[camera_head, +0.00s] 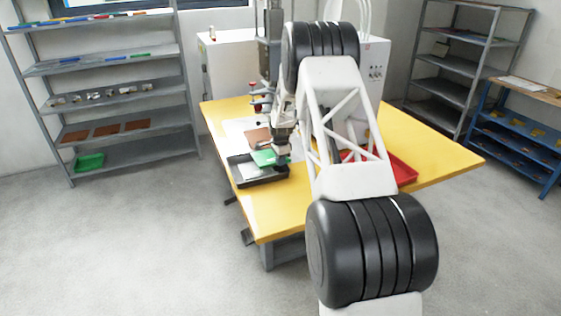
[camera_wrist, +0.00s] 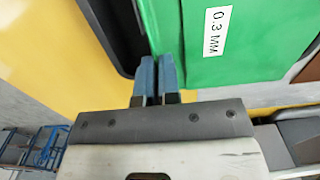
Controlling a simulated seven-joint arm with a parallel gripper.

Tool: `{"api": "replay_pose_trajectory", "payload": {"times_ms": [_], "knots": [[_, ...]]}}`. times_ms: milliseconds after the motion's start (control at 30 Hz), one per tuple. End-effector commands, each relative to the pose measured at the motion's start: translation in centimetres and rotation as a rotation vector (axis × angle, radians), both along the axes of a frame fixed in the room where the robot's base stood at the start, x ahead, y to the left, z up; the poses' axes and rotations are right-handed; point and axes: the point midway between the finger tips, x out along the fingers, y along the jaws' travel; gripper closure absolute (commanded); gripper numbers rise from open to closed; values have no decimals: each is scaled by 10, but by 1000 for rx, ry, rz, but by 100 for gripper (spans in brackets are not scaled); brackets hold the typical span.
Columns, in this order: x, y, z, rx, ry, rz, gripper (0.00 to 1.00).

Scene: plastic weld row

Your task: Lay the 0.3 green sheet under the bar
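The green sheet (camera_wrist: 245,40) carries a white label reading "0.3 MM" in the wrist view. In the head view the green sheet (camera_head: 264,158) is just below my gripper (camera_head: 281,150), over the right part of a black tray. In the wrist view my gripper (camera_wrist: 158,75) has its two blue fingertips almost together at the sheet's near edge, and it looks shut on that edge. The contact itself is partly hidden by the fingers. The bar is not clearly visible; my arm and the machine block part of that area.
The black tray (camera_head: 238,178) on the yellow table (camera_head: 232,212) holds a pale sheet (camera_head: 249,170). A brown sheet (camera_head: 258,137) lies behind. A red tray (camera_head: 402,171) is to the right, partly behind my arm. The table's front left corner is clear.

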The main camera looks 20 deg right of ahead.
Motion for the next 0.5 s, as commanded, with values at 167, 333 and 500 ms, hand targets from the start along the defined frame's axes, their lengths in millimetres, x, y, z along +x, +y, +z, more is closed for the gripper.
{"api": "replay_pose_trajectory", "payload": {"times_ms": [167, 333, 500], "knots": [[0, 0, 0, 0, 0, 0, 100], [0, 0, -3, 0, 0, 0, 100], [0, 0, -7, 0, 0, 0, 100]]}}
